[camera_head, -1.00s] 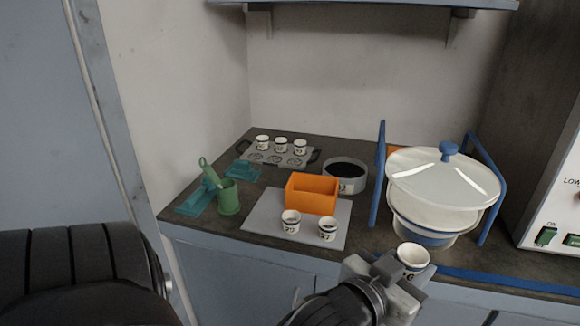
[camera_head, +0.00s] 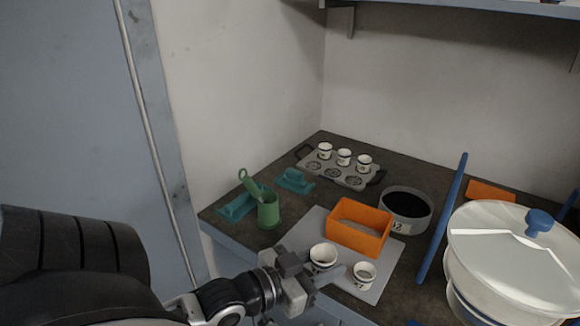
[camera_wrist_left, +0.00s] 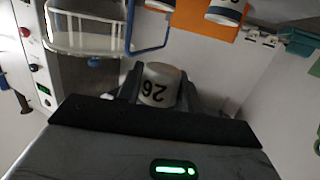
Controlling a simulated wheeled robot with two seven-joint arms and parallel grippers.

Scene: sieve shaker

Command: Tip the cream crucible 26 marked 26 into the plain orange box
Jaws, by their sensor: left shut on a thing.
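My left gripper (camera_head: 306,280) is shut on the cream crucible 26 (camera_head: 323,256), held roughly upright over the front left of the grey mat. In the left wrist view, crucible 26 (camera_wrist_left: 158,86) sits between the fingers, its number upside down in the picture. The plain orange box (camera_head: 358,240) stands on the mat, behind and to the right of the held crucible, apart from it. A greyish layer shows inside the box. The box also shows at the top of the left wrist view (camera_wrist_left: 195,20). My right gripper is not in view.
Another cream crucible (camera_head: 364,275) stands on the mat (camera_head: 375,294) in front of the box; the held one covers the mat's left part. A tray (camera_head: 350,177) with three crucibles, a black-filled pan (camera_head: 405,208), a green cup (camera_head: 268,212) and a lidded white vessel (camera_head: 510,255) stand around.

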